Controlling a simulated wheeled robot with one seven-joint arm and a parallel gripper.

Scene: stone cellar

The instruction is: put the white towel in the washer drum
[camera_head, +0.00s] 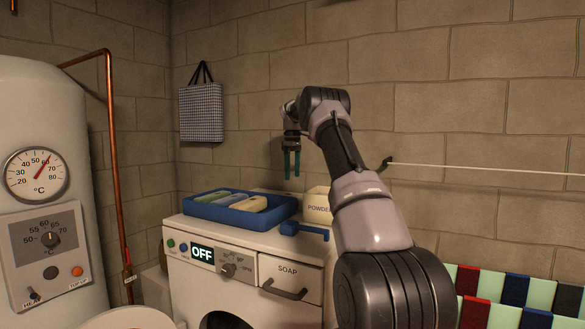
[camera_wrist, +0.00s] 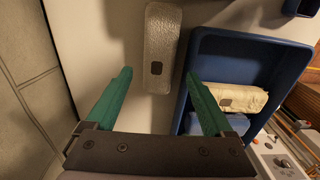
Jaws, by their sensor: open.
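In the wrist view, a white textured roll (camera_wrist: 163,30) with a dark square tag looks like the white towel. It lies on the washer top, outside the blue tray; I cannot make it out clearly in the head view. My gripper (camera_head: 291,165) hangs fingers-down above the washer, behind the tray. In the wrist view, its green fingers (camera_wrist: 158,74) are apart and empty, with the towel's near end in line between their tips. The washer (camera_head: 240,280) reads OFF. Its dark drum opening (camera_head: 225,320) shows only partly, at the bottom edge. A pale round shape at lower left may be its door (camera_head: 125,318).
The blue tray (camera_wrist: 230,38) holds a cream roll (camera_wrist: 240,98) and other rolled cloths, close beside my right finger. A powder box (camera_head: 317,205) and a blue object (camera_head: 303,230) stand on the washer's right. The stone wall (camera_head: 370,100) is close behind.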

